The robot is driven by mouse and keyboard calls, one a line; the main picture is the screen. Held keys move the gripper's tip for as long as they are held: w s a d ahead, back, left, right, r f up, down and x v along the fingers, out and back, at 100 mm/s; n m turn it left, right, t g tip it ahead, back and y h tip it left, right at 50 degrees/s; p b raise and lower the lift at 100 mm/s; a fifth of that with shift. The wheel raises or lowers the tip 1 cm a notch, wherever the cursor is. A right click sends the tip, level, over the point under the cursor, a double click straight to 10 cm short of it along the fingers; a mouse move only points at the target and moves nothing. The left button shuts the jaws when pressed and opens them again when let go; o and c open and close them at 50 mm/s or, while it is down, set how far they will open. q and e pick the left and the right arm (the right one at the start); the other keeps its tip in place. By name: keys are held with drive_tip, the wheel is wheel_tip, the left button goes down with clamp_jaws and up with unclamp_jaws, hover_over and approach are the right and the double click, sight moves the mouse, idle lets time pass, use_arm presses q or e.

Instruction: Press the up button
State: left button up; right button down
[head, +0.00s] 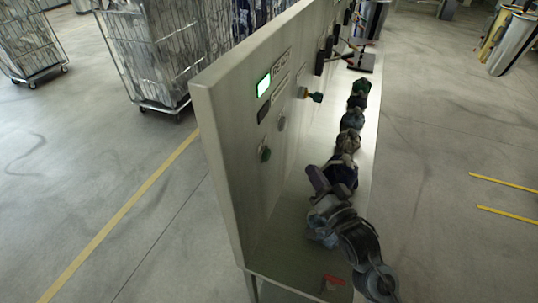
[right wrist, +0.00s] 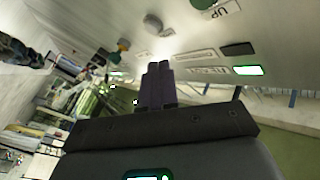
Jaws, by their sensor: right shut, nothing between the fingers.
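The upright grey panel (head: 228,130) has a round greenish button (head: 264,153) low on its face. In the right wrist view a round button (right wrist: 202,3) is cut off by the top edge, beside a label (right wrist: 222,12) reading UP. A second round grey button (head: 281,122) sits higher on the panel; a pale round button (right wrist: 152,26) shows in the wrist view. My right gripper (head: 315,177) is shut and empty, apart from the panel and to the right of the buttons. Its closed fingers also show in the wrist view (right wrist: 157,85). My left gripper cannot be made out.
A lit green display (head: 263,84) and a dark one (head: 264,110) are above the buttons. A coloured knob (head: 313,96) sticks out farther along the panel. A ledge (head: 285,240) runs along its foot. Wire carts (head: 150,60) stand behind; open floor lies to the right.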

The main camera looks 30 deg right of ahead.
sight(266, 155)
drive_tip(key=shift+d+r, duration=0.2)
drive_tip(key=shift+r, duration=0.15)
drive_tip(key=shift+w+a, duration=0.1)
drive_tip(key=w+a, duration=0.5)
drive_tip(key=w, duration=0.2)
idle(0.5)
idle(0.5)
idle(0.8)
idle(0.6)
drive_tip(key=shift+w, duration=0.15)
